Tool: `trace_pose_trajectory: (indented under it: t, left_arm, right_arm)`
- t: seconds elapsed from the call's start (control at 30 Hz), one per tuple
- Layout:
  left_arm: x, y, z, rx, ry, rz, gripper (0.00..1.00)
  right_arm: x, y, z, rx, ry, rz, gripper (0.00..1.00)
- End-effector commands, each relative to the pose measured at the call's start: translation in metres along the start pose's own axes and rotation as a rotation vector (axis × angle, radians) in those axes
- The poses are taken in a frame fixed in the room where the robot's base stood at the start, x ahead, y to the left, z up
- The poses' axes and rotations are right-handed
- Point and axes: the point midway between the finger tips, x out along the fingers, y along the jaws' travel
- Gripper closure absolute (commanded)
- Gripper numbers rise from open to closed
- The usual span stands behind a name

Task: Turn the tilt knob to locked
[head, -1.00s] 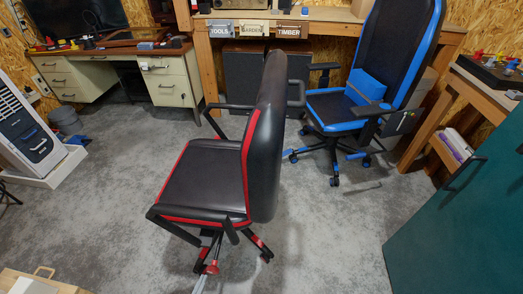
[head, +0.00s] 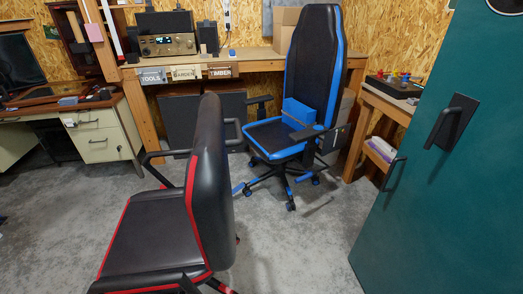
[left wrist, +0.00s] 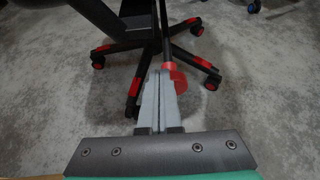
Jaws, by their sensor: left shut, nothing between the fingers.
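A black chair with red trim (head: 150,240) stands at the front left in the head view, its base cut off by the bottom edge. In the left wrist view, its black five-star base with red ends (left wrist: 132,95) spreads across the floor. A round red part, apparently the tilt knob (left wrist: 180,78), shows at the right of my left gripper's fingertips, partly hidden by them. My left gripper (left wrist: 158,76) is shut and empty, its grey fingers together. I cannot tell whether the fingertips touch the knob. The knob's setting cannot be read. My right gripper is not in view.
A blue and black chair (head: 311,80) stands behind to the right. A teal cabinet (head: 430,210) fills the right side. A desk (head: 97,145) stands at left, and a wooden bench (head: 255,60) runs along the back wall. Grey floor between the chairs and cabinet is clear.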

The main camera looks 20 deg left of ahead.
Motion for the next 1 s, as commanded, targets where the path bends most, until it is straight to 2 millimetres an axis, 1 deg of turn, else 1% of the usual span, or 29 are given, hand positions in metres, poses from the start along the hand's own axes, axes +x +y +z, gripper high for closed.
trace_pose_trajectory:
  t: [0.43, 1.0]
  left_arm:
    - [0.0, -0.004, 0.0, 0.0, 0.001, -0.003, 1.0]
    - [0.0, -0.021, 0.0, 0.001, 0.0, -0.003, 1.0]
  right_arm:
    - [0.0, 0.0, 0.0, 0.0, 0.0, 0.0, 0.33]
    - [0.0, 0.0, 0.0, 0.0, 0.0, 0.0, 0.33]
